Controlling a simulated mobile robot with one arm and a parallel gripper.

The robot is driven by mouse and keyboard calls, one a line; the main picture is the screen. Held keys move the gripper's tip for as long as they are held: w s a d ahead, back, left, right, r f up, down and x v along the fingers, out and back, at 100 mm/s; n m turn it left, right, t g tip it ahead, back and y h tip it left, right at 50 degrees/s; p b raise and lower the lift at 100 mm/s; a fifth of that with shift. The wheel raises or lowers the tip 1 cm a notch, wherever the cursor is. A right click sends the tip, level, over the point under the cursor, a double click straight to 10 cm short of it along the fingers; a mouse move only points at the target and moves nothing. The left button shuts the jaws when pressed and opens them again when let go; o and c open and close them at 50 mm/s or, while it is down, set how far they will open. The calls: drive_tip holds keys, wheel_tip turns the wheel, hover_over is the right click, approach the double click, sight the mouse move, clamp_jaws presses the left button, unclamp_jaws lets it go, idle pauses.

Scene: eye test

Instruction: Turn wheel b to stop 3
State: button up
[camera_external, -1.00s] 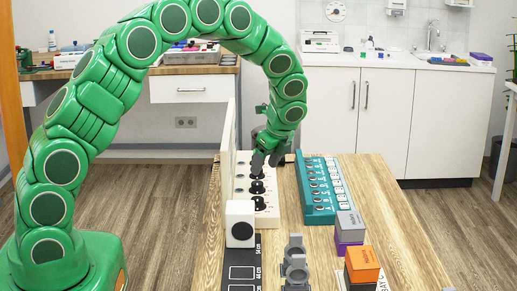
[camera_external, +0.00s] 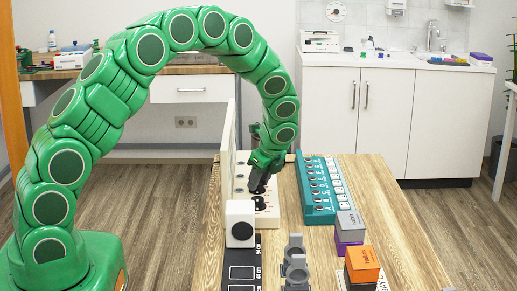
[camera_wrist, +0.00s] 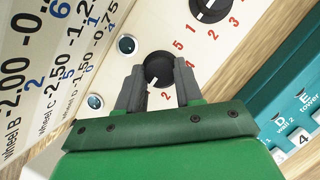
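A white panel (camera_external: 267,219) with a row of black round knobs stands on the wooden table. In the wrist view one knob (camera_wrist: 158,67) lies between the two grey fingers of my gripper (camera_wrist: 159,78), with red numbers, among them 5, 4 and 2, around it. A pale mark shows at its lower left edge, partly hidden by a finger. The fingers stand about a knob's width apart; whether they press on it I cannot tell. No wheel letter is readable beside this knob. Another knob (camera_wrist: 208,8) shows at the top edge. In the external view my gripper (camera_external: 262,187) reaches down onto the panel.
A pale upright board (camera_external: 229,140) stands left of the panel; its side in the wrist view (camera_wrist: 45,65) carries wheel names and numbers. A teal switch box (camera_external: 319,211) stands right. A white cube (camera_external: 231,212), grey holders (camera_external: 295,262) and an orange box (camera_external: 362,262) are nearer.

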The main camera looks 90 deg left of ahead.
drive_tip(key=c, duration=0.4)
drive_tip(key=shift+c, duration=0.2)
drive_tip(key=shift+n, duration=0.3)
drive_tip(key=n+h, duration=0.1)
drive_tip(key=n, duration=0.1)
drive_tip(key=shift+w+a+n+g, duration=0.1)
drive_tip(key=shift+w+n+g, duration=0.05)
drive_tip(key=shift+n+g, duration=0.2)
drive_tip(key=n+h, duration=0.1)
drive_tip(key=n, duration=0.2)
drive_tip(key=shift+a+n+g, duration=0.15)
drive_tip(key=shift+n+g, duration=0.1)
drive_tip(key=shift+n, duration=0.1)
drive_tip(key=n+h, duration=0.2)
drive_tip(key=n, duration=0.3)
drive_tip(key=shift+a, duration=0.2)
drive_tip(key=n+h, duration=0.1)
drive_tip(key=n, duration=0.2)
drive_tip(key=n+t+h, duration=0.1)
drive_tip(key=n, duration=0.1)
drive_tip(key=shift+a+n, duration=0.1)
drive_tip(key=shift+n, duration=0.3)
